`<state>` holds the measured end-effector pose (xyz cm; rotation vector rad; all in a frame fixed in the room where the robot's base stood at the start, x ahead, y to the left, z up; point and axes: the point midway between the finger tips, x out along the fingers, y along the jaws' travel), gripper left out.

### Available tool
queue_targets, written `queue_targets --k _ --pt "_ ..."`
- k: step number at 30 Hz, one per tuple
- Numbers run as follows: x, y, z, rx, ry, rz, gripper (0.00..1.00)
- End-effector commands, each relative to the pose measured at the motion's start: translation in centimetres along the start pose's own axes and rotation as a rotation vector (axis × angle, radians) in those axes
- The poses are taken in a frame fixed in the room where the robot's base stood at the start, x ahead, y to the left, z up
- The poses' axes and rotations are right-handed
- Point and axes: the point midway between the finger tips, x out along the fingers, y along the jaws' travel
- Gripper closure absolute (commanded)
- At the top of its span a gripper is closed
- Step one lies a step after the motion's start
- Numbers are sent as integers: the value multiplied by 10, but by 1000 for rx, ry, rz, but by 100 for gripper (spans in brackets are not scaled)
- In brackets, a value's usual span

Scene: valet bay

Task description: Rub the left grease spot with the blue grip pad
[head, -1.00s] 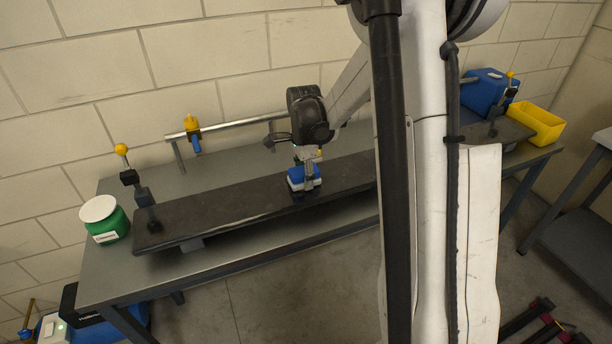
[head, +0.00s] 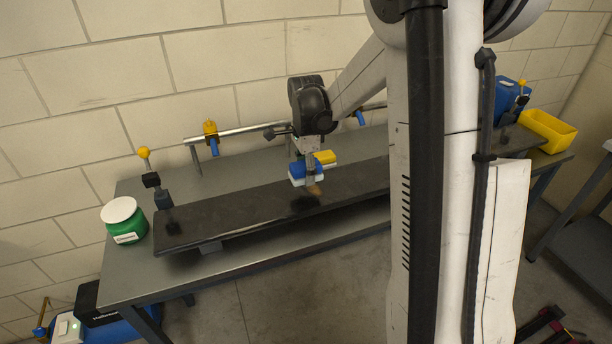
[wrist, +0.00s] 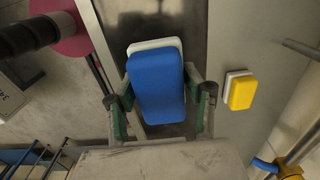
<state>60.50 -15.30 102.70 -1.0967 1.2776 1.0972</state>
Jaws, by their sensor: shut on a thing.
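My gripper (head: 308,168) is shut on the blue grip pad (head: 300,172), a blue block with a pale underside. The pad also fills the middle of the wrist view (wrist: 158,88), with a finger on each side. It is held just above the long dark board (head: 230,209), seemingly apart from it. A small brownish patch (head: 315,190) shows right below the pad; I cannot tell whether it is a grease spot. A dark shadow lies beside it. No other spot can be made out, and my arm hides the board's right part.
A yellow pad (head: 326,157) lies on the grey bench (head: 135,278) behind the board. A green jar with a white lid (head: 124,221) and a yellow-knobbed clamp (head: 150,178) stand at the left end. A metal rail (head: 245,131) runs behind. A yellow bin (head: 549,131) is far right.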

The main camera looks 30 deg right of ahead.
Motion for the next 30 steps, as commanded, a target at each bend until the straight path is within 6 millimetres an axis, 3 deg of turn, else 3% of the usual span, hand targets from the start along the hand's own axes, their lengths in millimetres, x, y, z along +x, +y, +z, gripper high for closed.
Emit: queue_targets --k 11,30 --pt "-32 0 1 -2 0 0 84" --pt "-33 0 -2 4 0 0 84"
